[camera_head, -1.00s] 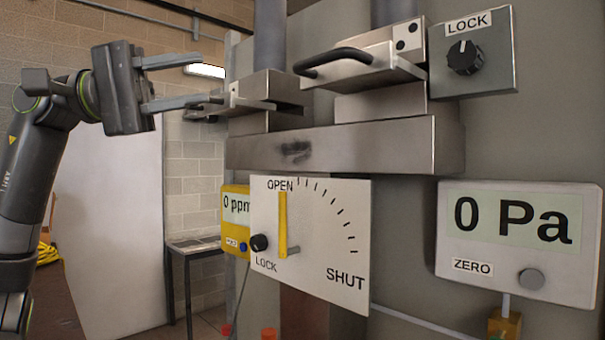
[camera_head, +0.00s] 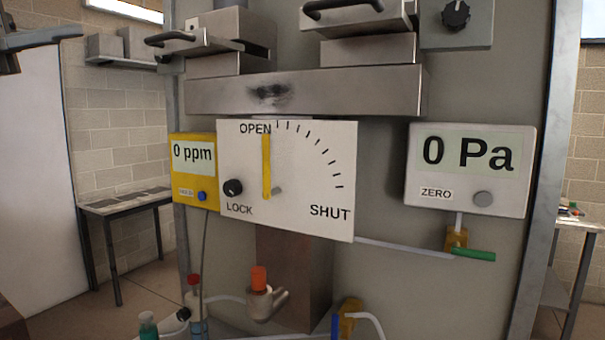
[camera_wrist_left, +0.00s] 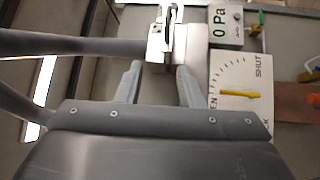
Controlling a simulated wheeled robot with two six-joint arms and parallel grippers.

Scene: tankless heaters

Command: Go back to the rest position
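My left gripper (camera_wrist_left: 160,86) has its two grey fingers spread apart in the left wrist view, with nothing seen between the tips. A metal latch with a handle (camera_wrist_left: 166,40) lies beyond the fingers; I cannot tell the gap. In the head view only a dark fragment of my left gripper (camera_head: 35,40) shows at the upper left edge, left of the left metal clamp (camera_head: 232,40). My right gripper is in neither view.
The dial plate (camera_head: 330,165) has its yellow pointer (camera_head: 266,165) at OPEN. A yellow 0 ppm meter (camera_head: 193,180) and a 0 Pa gauge (camera_head: 468,185) flank it. Orange-capped valve (camera_head: 262,295) is below. A side table (camera_head: 125,205) stands left.

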